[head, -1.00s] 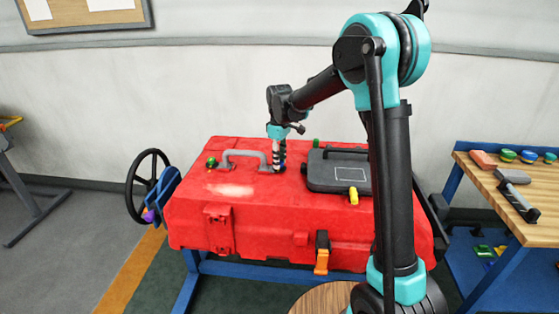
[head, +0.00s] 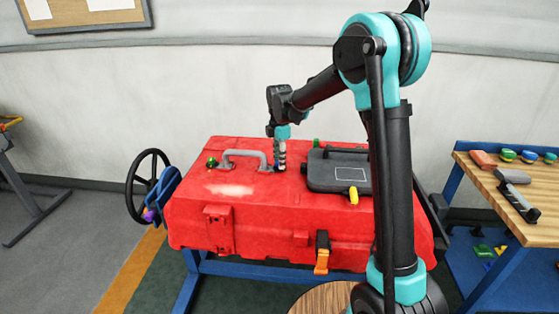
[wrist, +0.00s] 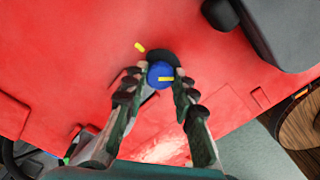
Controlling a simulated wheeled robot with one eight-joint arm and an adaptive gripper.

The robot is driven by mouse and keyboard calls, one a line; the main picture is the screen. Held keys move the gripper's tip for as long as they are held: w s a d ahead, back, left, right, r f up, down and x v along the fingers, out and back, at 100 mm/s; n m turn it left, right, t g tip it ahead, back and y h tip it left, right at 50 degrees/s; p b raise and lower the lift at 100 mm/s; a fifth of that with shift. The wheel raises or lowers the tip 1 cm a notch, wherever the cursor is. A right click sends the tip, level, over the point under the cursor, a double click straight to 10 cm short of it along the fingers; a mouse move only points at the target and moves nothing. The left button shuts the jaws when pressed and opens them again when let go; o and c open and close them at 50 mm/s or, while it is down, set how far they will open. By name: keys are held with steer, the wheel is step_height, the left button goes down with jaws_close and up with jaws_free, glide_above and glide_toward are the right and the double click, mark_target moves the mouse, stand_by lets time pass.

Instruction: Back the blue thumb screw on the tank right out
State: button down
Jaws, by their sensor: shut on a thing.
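The blue thumb screw (wrist: 158,70) sits at a dark round collar (wrist: 164,54) on top of the red tank (wrist: 80,45). A yellow mark on the screw points to the right in the wrist view, and a separate yellow mark lies on the tank up and left of the collar. My gripper (wrist: 160,76) is shut on the screw, one finger on each side. In the head view my gripper (head: 280,164) points down at the tank top (head: 190,210), and the screw is hidden there by the fingers.
A grey handle (head: 245,154) stands just left of my gripper, with a green-topped fitting (head: 211,162) beyond it. A black lid (head: 335,172) with a yellow knob (head: 353,195) lies close on the right. A black handwheel (head: 147,185) is at the tank's left end.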

steer(key=n, duration=0.4)
steer(key=shift+s+n, duration=0.1)
steer(key=shift+n, duration=2.2)
steer(key=c, duration=1.2)
jaws_free()
step_height(320, 180, up, 12)
steer(key=shift+f, duration=0.1)
